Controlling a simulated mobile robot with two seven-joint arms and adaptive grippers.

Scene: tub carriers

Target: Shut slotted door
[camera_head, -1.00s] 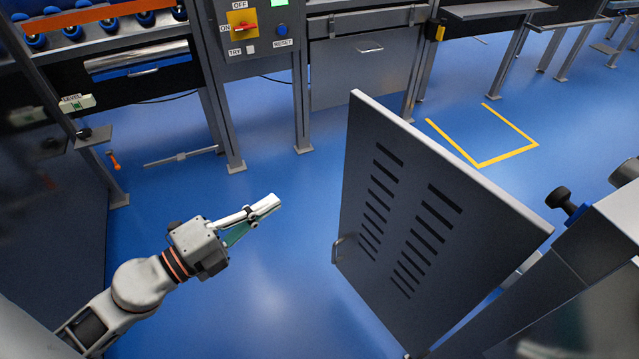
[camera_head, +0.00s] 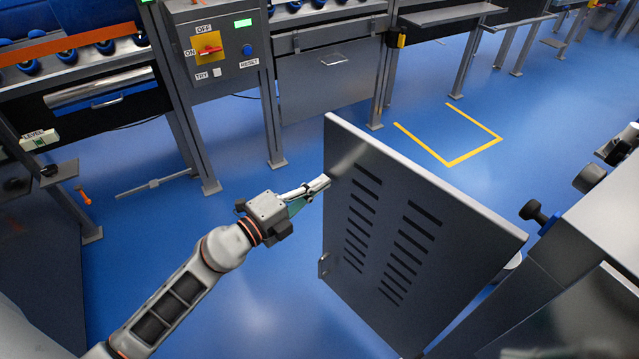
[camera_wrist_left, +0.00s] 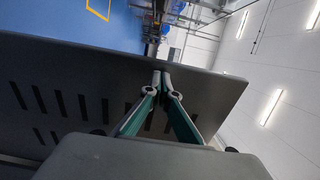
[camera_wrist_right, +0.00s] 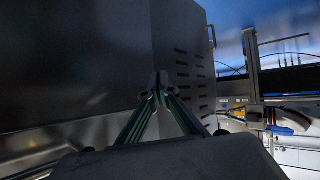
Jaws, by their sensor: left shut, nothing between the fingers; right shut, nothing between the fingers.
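The slotted door (camera_head: 395,235) is a grey panel with two columns of dark slots. It stands open, swung out over the blue floor, with a small handle (camera_head: 323,266) low on its left edge. My left gripper (camera_head: 322,185) is shut and empty. Its tips are at the slotted face near the door's upper left edge; whether they touch it I cannot tell. In the left wrist view the door (camera_wrist_left: 60,95) fills the space beyond the shut fingers (camera_wrist_left: 162,78). In the right wrist view my right gripper (camera_wrist_right: 158,85) is shut and empty, with a slotted panel (camera_wrist_right: 185,75) beyond it.
A grey cabinet body (camera_head: 590,235) with black knobs (camera_head: 535,212) stands at the right. A control box (camera_head: 215,50) with a red switch and a conveyor frame line the back. A yellow floor marking (camera_head: 450,160) lies behind the door.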

